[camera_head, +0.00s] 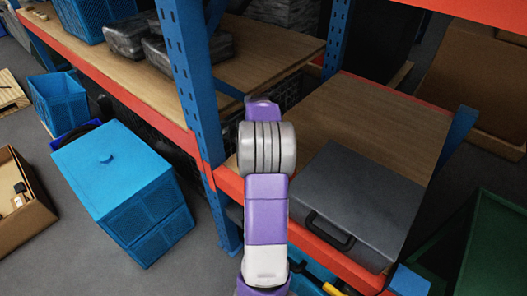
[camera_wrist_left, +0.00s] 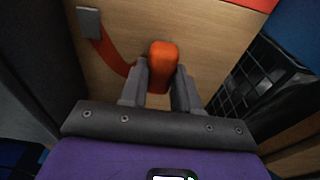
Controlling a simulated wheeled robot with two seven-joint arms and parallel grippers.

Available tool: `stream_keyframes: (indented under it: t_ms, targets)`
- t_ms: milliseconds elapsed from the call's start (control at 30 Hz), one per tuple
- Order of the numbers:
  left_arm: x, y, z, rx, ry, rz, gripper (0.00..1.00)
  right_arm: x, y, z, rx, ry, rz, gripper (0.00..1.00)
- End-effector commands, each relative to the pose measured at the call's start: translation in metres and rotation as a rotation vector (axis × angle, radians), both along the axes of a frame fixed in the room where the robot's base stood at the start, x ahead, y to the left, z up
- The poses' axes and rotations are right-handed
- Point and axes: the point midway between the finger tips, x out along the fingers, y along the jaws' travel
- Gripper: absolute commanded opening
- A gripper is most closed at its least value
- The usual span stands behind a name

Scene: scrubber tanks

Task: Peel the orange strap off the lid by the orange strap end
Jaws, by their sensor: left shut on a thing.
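The left wrist view shows an orange strap end (camera_wrist_left: 162,66), a rounded block, between the two fingers of my left gripper (camera_wrist_left: 160,84). The gripper is shut on it. An orange strap (camera_wrist_left: 117,58) curves from a small grey piece (camera_wrist_left: 90,23) at the upper left down to behind the left finger. Behind them lies a light wooden surface; I cannot tell whether it is the lid. In the head view my purple and white arm reaches over the shelf and hides the gripper and strap. My right gripper is in neither view.
A grey case (camera_head: 358,200) with a black handle lies on the wooden shelf (camera_head: 365,115), right of my arm. A blue rack upright (camera_head: 188,85) stands left of it. Blue crates (camera_head: 115,170) stand on the floor. A black mesh crate (camera_wrist_left: 262,80) is right of the gripper.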

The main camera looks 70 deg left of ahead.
Motion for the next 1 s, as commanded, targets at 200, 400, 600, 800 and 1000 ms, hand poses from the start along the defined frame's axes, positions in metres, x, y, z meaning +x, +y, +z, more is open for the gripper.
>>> stream_keyframes:
  t_ms: [200,400,600,800,1000]
  targets:
    - [0.0,0.0,-0.016,0.0,0.0,0.001,0.07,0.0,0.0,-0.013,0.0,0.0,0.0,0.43]
    - [0.0,0.0,-0.028,0.0,0.0,0.001,0.07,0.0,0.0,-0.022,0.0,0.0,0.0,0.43]
    - [0.0,0.0,-0.04,0.0,0.0,0.001,0.07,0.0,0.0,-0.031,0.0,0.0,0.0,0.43]
    - [0.0,0.0,-0.051,0.0,0.0,0.001,0.07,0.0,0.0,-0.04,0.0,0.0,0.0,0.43]
    - [0.0,0.0,-0.063,0.0,-0.001,0.001,0.07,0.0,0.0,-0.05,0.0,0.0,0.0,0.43]
